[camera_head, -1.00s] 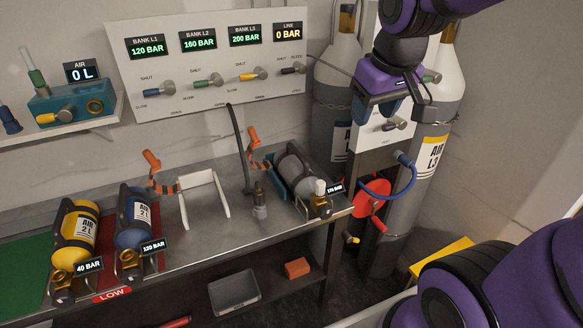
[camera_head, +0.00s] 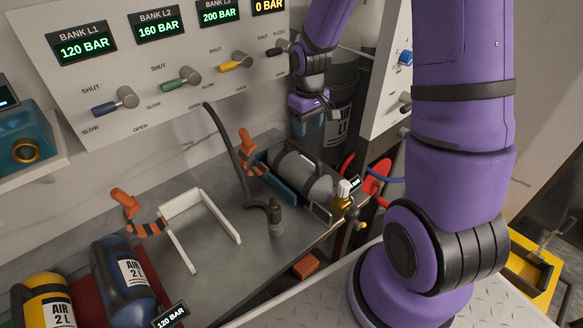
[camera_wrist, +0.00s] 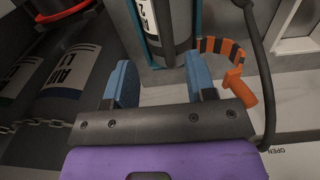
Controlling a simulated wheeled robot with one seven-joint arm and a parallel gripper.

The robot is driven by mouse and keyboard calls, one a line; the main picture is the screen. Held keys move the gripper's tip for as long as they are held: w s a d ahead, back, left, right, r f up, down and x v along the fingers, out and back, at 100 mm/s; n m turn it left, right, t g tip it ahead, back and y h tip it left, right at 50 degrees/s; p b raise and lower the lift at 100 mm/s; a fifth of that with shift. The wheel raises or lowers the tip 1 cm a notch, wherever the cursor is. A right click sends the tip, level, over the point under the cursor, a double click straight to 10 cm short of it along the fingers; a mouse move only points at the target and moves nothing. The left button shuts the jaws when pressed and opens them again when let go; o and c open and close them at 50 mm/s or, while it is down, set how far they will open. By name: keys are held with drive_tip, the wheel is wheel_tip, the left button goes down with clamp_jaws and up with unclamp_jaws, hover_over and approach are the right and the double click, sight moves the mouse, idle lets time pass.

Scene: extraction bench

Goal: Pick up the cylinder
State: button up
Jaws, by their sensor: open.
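A grey cylinder (camera_head: 306,180) with a brass valve (camera_head: 340,200) lies in a teal cradle (camera_head: 272,182) at the bench's right end. My gripper (camera_head: 312,128) is open and empty beyond its far end, apart from it. In the wrist view, the blue fingers (camera_wrist: 159,68) stand spread below the end of the grey cylinder (camera_wrist: 168,25), with a teal cradle edge (camera_wrist: 195,28) beside it.
An orange strap (camera_head: 248,152) stands by the cradle. A black hose (camera_head: 232,145) hangs down to a fitting (camera_head: 276,217) on the bench. An empty white cradle (camera_head: 175,245) is left of it. The gauge panel (camera_head: 130,75) is behind. Large tanks (camera_wrist: 70,65) stand close beside my gripper.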

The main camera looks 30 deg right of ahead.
sight(304, 149)
drive_tip(key=shift+w+f, duration=0.35)
drive_tip(key=shift+f, duration=0.4)
wheel_tip(304, 149, down, 5)
drive_tip(key=shift+a+r, duration=0.1)
drive_tip(key=f, duration=0.4)
drive_tip(key=shift+s+a, duration=0.2)
drive_tip(key=shift+a, duration=0.1)
drive_tip(key=shift+f, duration=0.7)
clamp_jaws()
